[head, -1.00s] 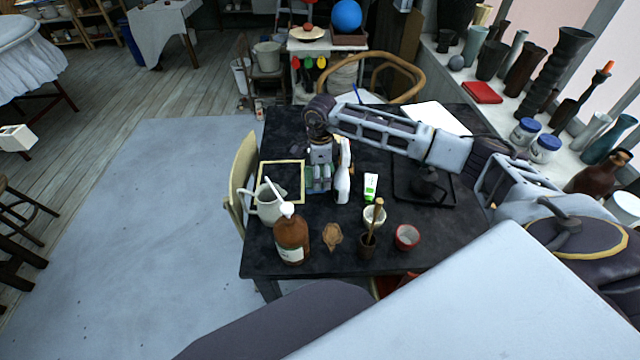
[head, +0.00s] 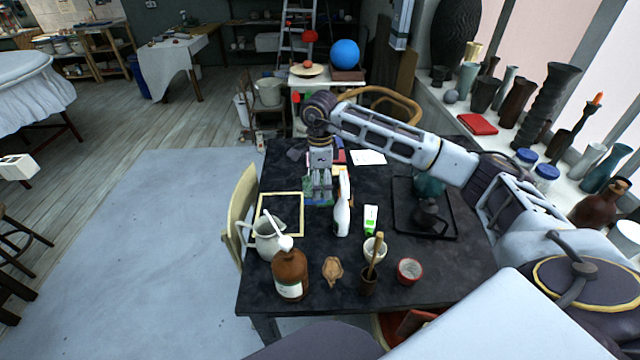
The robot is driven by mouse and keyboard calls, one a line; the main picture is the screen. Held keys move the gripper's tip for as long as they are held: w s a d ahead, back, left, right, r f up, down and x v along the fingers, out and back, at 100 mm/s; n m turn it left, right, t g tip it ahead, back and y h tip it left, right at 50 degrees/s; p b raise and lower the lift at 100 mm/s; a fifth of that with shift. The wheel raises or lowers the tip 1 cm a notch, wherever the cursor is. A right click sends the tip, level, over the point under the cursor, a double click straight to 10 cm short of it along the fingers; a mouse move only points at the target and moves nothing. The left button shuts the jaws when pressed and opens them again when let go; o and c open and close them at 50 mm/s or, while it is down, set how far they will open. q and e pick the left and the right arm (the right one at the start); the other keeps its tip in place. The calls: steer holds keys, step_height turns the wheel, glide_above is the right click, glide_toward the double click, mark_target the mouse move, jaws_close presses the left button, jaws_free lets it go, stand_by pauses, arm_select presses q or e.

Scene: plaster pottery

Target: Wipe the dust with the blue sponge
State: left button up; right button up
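My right arm reaches in from the right, and its gripper (head: 322,196) points down over the middle of the dark table (head: 300,228). The fingers are small and close together, so I cannot tell whether they are apart or hold anything. A blue-green flat patch (head: 312,197) shows behind and beside the fingers; I cannot tell if it is the sponge or a picture. I cannot make out the blue sponge or the dust for certain. My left gripper is not in view.
A white spray bottle (head: 342,220) stands close right of the gripper. A wooden frame (head: 263,203), white jug (head: 266,240), brown bottle (head: 290,275), green-white tube (head: 370,219), cups and a black tray (head: 447,236) surround it. A paper (head: 368,157) lies at the back.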

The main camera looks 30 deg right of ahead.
steer(key=shift+c, duration=1.2)
